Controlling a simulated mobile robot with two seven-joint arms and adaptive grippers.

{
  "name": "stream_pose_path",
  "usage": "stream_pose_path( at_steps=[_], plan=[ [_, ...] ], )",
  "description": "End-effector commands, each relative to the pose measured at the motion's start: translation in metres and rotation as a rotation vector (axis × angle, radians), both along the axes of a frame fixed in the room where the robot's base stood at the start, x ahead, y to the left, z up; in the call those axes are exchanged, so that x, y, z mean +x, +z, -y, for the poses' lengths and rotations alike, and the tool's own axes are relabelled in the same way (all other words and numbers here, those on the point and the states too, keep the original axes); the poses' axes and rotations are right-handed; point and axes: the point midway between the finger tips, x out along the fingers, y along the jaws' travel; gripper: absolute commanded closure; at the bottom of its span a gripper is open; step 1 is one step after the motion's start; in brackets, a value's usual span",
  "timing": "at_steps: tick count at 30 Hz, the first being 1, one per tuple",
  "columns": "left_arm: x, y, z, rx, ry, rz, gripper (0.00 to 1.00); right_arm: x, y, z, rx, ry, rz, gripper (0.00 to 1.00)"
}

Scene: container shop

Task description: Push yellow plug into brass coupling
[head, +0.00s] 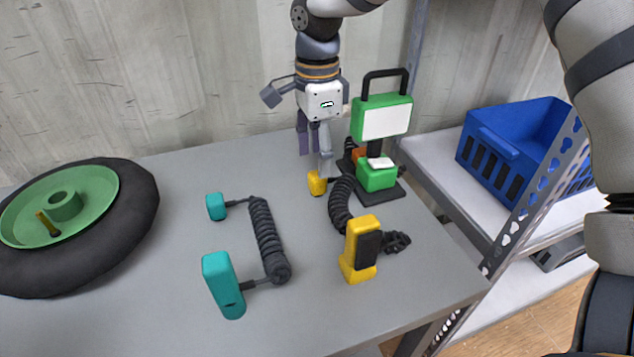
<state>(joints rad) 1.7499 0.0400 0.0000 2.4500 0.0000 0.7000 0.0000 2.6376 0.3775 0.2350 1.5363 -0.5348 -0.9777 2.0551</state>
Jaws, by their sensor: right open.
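A small yellow plug (317,183) lies on the grey table, on one end of a black coiled cord. The cord runs towards a larger yellow block (360,250) near the front. My right gripper (314,163) points down just above and behind the small yellow plug. Its fingers are apart, with one tip close to the plug; I cannot tell whether they touch. A small orange-brown part (359,153) shows beside the green device and is partly hidden; I cannot tell whether it is the brass coupling. My left gripper is not in view.
A green device with a black handle (386,117) stands right of the gripper. A teal plug (216,206) and teal block (223,285) share a coiled cord (266,235). A wheel (135,210) lies at left. A blue crate (483,147) sits on the right shelf.

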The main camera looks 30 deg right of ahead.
Motion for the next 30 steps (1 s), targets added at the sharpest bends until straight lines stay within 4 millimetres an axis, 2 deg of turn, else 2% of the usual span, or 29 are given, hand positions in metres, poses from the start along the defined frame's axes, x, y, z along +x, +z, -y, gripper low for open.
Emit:
stream_pose_path(
  at_steps=[2, 10, 22, 23, 28, 29, 30],
  plan=[
    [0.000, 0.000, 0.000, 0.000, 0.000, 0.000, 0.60, -0.001, -0.006, -0.001, 0.002, 0.001, -0.003, 0.48],
    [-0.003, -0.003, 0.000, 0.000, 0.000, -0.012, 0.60, -0.005, -0.048, -0.003, 0.001, 0.000, -0.004, 0.48],
    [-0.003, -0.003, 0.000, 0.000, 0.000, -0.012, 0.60, -0.005, -0.052, -0.003, 0.000, 0.001, 0.002, 0.48],
    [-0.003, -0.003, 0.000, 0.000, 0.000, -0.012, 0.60, -0.005, -0.052, -0.003, 0.000, 0.001, 0.002, 0.53],
    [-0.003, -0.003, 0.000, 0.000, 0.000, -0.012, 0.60, -0.005, -0.052, -0.003, 0.000, 0.001, 0.002, 0.91],
    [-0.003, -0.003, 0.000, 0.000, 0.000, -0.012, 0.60, -0.005, -0.052, -0.003, 0.000, 0.001, 0.002, 0.97],
    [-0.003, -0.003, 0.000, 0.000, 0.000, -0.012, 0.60, -0.005, -0.052, -0.003, 0.000, 0.001, 0.001, 0.97]
  ],
)
